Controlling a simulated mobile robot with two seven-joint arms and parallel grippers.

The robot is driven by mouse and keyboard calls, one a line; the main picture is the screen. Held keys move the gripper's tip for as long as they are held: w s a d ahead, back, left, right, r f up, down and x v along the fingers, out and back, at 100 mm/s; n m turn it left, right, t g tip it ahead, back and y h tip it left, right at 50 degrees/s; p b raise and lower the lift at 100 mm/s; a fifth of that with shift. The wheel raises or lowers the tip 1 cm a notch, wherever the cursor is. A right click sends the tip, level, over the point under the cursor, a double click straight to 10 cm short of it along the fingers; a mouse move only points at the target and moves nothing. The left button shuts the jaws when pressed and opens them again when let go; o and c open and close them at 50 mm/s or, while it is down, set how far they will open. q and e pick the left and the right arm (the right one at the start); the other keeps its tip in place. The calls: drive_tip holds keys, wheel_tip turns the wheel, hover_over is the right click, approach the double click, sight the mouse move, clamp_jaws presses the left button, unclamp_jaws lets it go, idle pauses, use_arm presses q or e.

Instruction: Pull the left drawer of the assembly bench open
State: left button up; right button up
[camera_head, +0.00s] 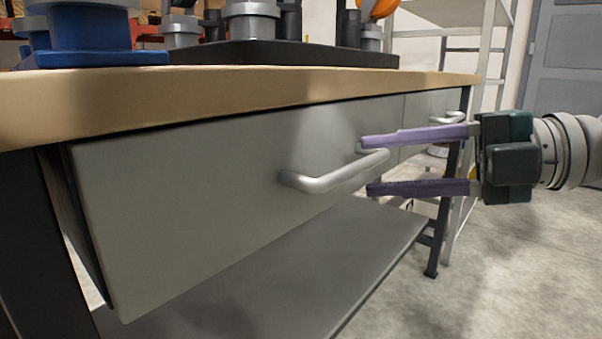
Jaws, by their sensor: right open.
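The left drawer (200,200) of the assembly bench is a wide grey front under the wooden top. Its bar handle (335,178) is pale metal and sticks out toward the right part of the front. My right gripper (368,164) comes in from the right with two purple fingers apart. One fingertip shows above the handle's right end and the other below it. I see no clear contact, and the handle is not clamped. A dark side panel shows at the drawer's left end; I cannot tell whether the drawer stands slightly out. My left gripper is not in view.
The wooden bench top (240,90) overhangs the drawers and carries blue and grey machine parts. A second drawer handle (440,118) shows farther right. A grey lower shelf (290,270) lies below. A shelving rack (480,60) stands behind. The floor at right front is clear.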

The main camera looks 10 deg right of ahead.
sight(366, 167)
drive_tip(key=shift+x, duration=1.85)
drive_tip(key=shift+c, duration=0.2)
clamp_jaws()
